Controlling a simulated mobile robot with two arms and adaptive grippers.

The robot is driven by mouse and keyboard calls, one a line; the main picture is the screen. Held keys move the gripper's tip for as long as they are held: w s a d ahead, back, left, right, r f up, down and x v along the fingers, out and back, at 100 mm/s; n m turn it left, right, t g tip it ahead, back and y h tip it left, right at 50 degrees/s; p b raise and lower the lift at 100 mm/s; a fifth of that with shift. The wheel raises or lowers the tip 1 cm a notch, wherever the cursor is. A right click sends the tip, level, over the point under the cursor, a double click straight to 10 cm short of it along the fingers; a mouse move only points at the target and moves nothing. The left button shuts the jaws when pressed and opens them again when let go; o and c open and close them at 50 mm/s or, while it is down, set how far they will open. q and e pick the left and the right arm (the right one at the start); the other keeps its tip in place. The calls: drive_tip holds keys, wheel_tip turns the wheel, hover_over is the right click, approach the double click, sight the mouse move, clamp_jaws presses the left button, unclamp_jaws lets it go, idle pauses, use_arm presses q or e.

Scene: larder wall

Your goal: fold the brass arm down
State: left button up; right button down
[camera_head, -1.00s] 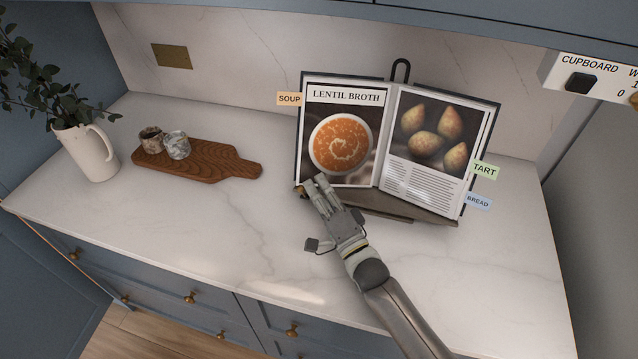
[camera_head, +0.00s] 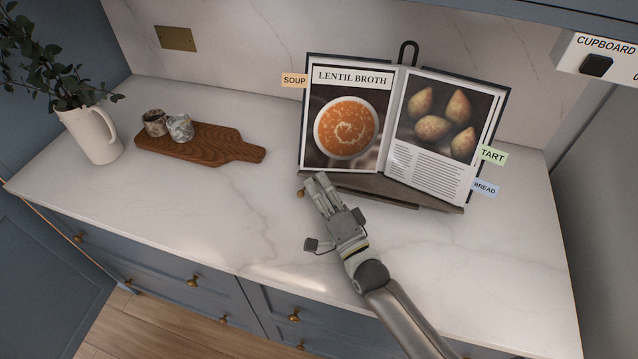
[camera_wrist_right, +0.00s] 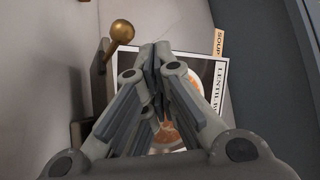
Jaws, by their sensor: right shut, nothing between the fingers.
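The brass arm (camera_head: 301,193) shows as a small ball end at the lower left corner of the book stand (camera_head: 400,192), just left of my right gripper's fingertips. In the right wrist view the brass arm (camera_wrist_right: 122,32) is a round ball on a short rod beside a dark stand part, left of the fingertips. My right gripper (camera_head: 316,179) is shut and empty, in front of the book's lower left corner. Its fingers (camera_wrist_right: 155,52) are together in the wrist view. My left gripper is not in view.
The open cookbook (camera_head: 345,123) leans on the stand. A wooden board (camera_head: 225,151) with two cups (camera_head: 180,128) and a white jug (camera_head: 93,137) with leaves stand at the left. The counter (camera_head: 215,220) between board and gripper is clear. A labelled box (camera_head: 597,66) hangs upper right.

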drive_tip(key=shift+s, duration=0.1)
idle(0.3)
drive_tip(key=shift+s+d+f, duration=0.15)
drive_tip(key=shift+s+d, duration=0.05)
drive_tip(key=shift+s, duration=0.1)
drive_tip(key=s+d, duration=0.2)
drive_tip(key=s, duration=0.1)
drive_tip(key=s+d, duration=0.1)
drive_tip(key=s, duration=0.3)
drive_tip(key=s+d, duration=0.2)
drive_tip(key=s, duration=0.2)
drive_tip(key=shift+d, duration=0.35)
